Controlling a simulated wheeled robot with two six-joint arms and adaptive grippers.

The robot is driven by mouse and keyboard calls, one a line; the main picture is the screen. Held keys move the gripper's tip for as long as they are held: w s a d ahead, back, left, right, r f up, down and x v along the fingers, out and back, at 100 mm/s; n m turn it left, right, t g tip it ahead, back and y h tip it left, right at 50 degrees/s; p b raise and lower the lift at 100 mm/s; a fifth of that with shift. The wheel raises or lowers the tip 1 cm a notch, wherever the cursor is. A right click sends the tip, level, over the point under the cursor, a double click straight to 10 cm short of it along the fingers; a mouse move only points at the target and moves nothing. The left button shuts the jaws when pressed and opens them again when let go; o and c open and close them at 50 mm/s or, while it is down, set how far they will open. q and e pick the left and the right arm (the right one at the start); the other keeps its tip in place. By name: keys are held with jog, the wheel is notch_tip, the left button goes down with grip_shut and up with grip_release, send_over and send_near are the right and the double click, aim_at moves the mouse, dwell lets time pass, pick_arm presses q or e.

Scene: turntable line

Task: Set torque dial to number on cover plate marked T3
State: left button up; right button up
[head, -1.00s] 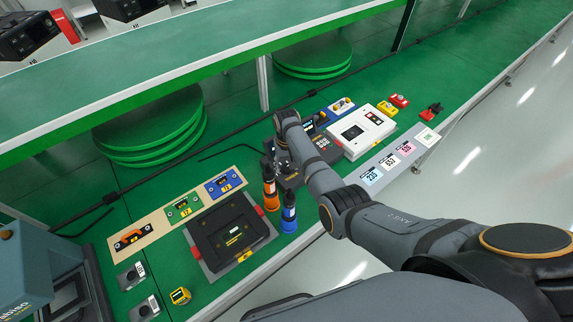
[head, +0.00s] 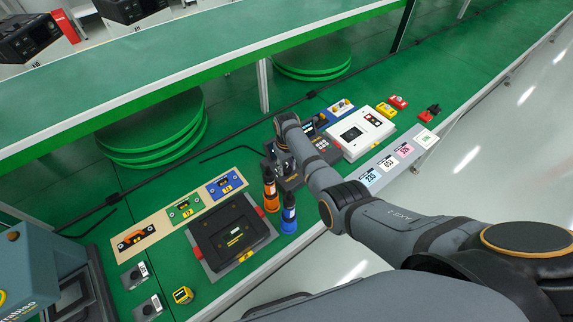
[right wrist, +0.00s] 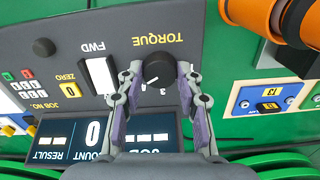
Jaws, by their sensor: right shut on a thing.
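The torque dial (right wrist: 159,69) is a round black knob on a grey control panel (right wrist: 222,55), under the upside-down word TORQUE in the right wrist view. My right gripper (right wrist: 160,75) has one finger on each side of it and is shut on it. The fingers hide part of the scale; a 3 shows below the dial. In the head view my right gripper (head: 277,158) is at the dark controller (head: 318,152), with the dial hidden. My left gripper is not in view.
Orange (head: 270,190) and blue (head: 289,214) drivers stand left of my right arm. A black tray (head: 230,232) lies beside them. Beside the dial are a white FWD switch (right wrist: 99,78), a yellow ZERO button (right wrist: 70,89) and a display (right wrist: 95,133).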

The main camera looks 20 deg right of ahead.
aim_at(286, 169)
jog(key=n+p, duration=0.1)
jog(key=n, duration=0.2)
jog(key=shift+r, duration=0.15)
jog(key=n+p, duration=0.1)
jog(key=n, duration=0.2)
jog(key=shift+n, duration=0.3)
jog(key=n, duration=0.5)
jog(key=shift+p, duration=0.4)
jog(key=shift+n, duration=0.4)
jog(key=o, duration=1.2)
notch_tip(286, 169, up, 12)
jog(key=shift+f, duration=0.1)
